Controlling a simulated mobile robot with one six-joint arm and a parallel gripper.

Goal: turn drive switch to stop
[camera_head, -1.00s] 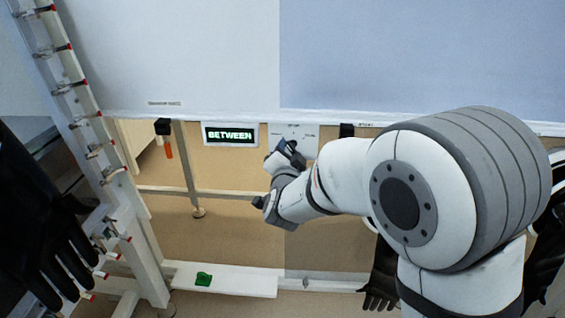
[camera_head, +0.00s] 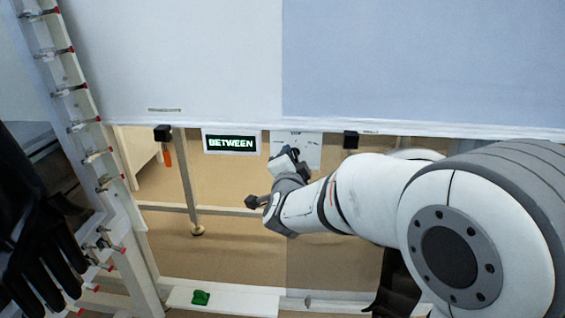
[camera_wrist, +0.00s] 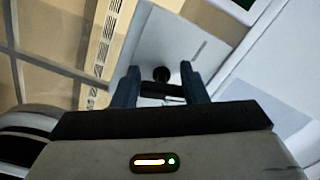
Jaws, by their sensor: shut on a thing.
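The drive switch's white plate (camera_head: 310,147) is on the front of the glovebox row, with small lettering at its top edge. My gripper (camera_head: 290,158) is at the plate's lower left and covers the switch handle in the head view. The fingers are shut on the handle. Left of the plate, a lit display (camera_head: 231,144) reads "BETWEEN".
A black block with an orange handle (camera_head: 166,155) hangs left of the display. Another black block (camera_head: 351,139) is right of the plate. A black glove (camera_head: 35,240) hangs at left beside a slanted white frame (camera_head: 100,165). A green object (camera_head: 201,297) lies on a low white ledge.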

